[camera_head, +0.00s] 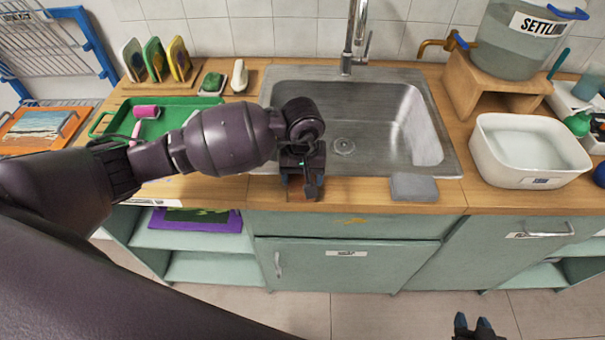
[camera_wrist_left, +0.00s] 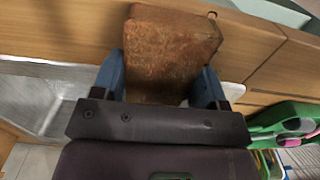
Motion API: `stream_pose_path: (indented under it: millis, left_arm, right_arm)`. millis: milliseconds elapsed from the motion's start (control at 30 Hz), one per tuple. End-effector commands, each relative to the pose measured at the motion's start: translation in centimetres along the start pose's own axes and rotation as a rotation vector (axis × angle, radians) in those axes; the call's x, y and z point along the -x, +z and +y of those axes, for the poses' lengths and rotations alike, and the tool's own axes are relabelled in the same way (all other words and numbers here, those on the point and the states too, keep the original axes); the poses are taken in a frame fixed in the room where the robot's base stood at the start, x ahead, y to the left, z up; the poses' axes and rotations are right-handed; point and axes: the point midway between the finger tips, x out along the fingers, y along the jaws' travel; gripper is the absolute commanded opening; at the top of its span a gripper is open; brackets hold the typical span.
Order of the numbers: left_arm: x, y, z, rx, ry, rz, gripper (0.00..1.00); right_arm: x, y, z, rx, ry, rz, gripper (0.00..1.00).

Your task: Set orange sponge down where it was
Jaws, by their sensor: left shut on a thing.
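The orange-brown sponge (camera_wrist_left: 168,48) is a rough block between the two blue fingers of my left gripper (camera_wrist_left: 166,82) in the left wrist view. The fingers press on its two sides. In the head view my left gripper (camera_head: 301,190) points down at the counter's front strip, just before the sink. The sponge is mostly hidden there by the gripper, and I cannot tell whether it touches the wood. My right gripper (camera_head: 473,326) shows only its fingertips at the bottom edge, apart with nothing visible between them, away from the counter.
The steel sink (camera_head: 395,130) lies behind my left gripper. A grey flat block (camera_head: 414,187) sits on the front strip to the right. A green tray (camera_head: 112,124) with a pink roller (camera_head: 146,112) is at left. A white basin (camera_head: 498,168) stands at right.

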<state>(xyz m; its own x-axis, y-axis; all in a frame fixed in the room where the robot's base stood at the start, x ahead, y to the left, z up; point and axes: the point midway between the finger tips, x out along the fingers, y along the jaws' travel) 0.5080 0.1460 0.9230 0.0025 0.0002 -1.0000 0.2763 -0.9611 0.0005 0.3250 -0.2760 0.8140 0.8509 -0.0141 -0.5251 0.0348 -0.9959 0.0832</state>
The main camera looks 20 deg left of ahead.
Motion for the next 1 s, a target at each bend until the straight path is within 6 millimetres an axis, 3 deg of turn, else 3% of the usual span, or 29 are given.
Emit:
stream_pose_path:
  millis: [467, 500, 667, 1000]
  left_arm:
    - [-0.9, 0.0, 0.0, -0.001, 0.000, -0.001, 0.48]
    - [-0.9, 0.0, 0.0, -0.001, 0.000, -0.001, 0.68]
    - [-0.8, 0.0, 0.0, 0.000, 0.000, -0.001, 0.92]
    - [-0.6, 0.0, 0.0, 0.000, 0.000, 0.000, 0.92]
  right_arm:
    - [-0.7, 0.7, -0.1, 0.004, -0.002, 0.001, 0.37]
    - [-0.7, 0.7, -0.1, 0.005, -0.002, 0.001, 0.37]
    - [-0.6, 0.7, 0.0, 0.004, -0.002, 0.000, 0.37]
    - [-0.1, 1.1, 0.1, 0.003, 0.001, -0.011, 0.37]
